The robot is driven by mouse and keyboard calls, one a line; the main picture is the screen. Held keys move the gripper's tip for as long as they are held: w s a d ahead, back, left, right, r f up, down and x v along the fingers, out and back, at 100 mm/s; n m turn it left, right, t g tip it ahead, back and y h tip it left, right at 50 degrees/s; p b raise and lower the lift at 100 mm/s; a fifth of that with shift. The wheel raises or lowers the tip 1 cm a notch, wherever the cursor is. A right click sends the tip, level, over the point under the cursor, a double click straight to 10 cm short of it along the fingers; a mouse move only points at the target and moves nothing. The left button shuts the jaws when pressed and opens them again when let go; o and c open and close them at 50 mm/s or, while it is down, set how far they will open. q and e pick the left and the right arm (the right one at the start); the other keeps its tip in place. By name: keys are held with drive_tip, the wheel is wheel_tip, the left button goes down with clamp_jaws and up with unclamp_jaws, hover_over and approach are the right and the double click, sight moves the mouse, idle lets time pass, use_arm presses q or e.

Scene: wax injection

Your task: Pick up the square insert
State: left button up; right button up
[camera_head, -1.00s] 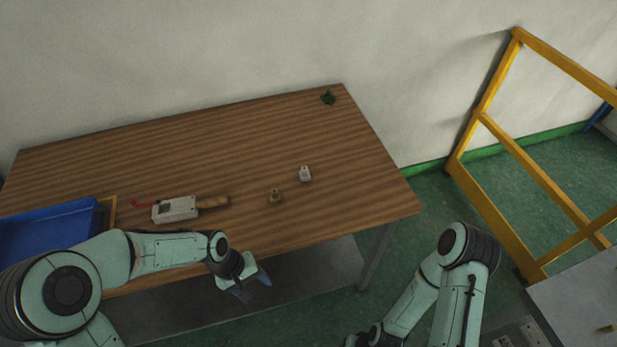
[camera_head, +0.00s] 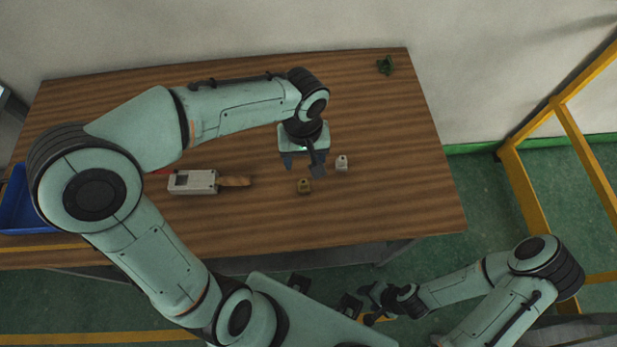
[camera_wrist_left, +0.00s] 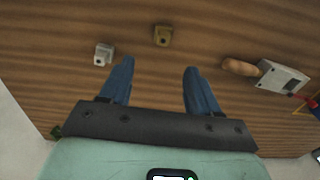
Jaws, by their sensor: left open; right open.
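Two small blocks lie on the wooden table: a brass-coloured one (camera_head: 304,186) and a pale grey one (camera_head: 341,163) to its right. I cannot tell for sure which is the square insert. My left gripper (camera_head: 303,166) is open and empty above the table, just behind the brass block and left of the grey one. In the left wrist view, the brass block (camera_wrist_left: 162,36) lies beyond the gap between the open blue fingers (camera_wrist_left: 158,70); the grey block (camera_wrist_left: 103,54) lies outside the left finger. My right gripper (camera_head: 372,306) is open, low in front of the table.
A grey box-shaped tool with a wooden handle (camera_head: 194,182) lies left of the blocks. A blue bin (camera_head: 22,207) is at the table's left end. A small dark green object (camera_head: 385,65) is at the back right corner. A yellow frame (camera_head: 530,190) stands to the right.

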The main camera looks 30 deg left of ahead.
sight(304, 182)
use_arm(q)
wheel_tip(304, 182, down, 6)
drive_tip(key=shift+s+r, duration=0.1)
drive_tip(key=shift+s, duration=0.05)
drive_tip(key=f, duration=0.5)
drive_tip(key=shift+s+b, duration=0.3)
drive_tip(key=shift+b, duration=0.05)
clamp_jaws()
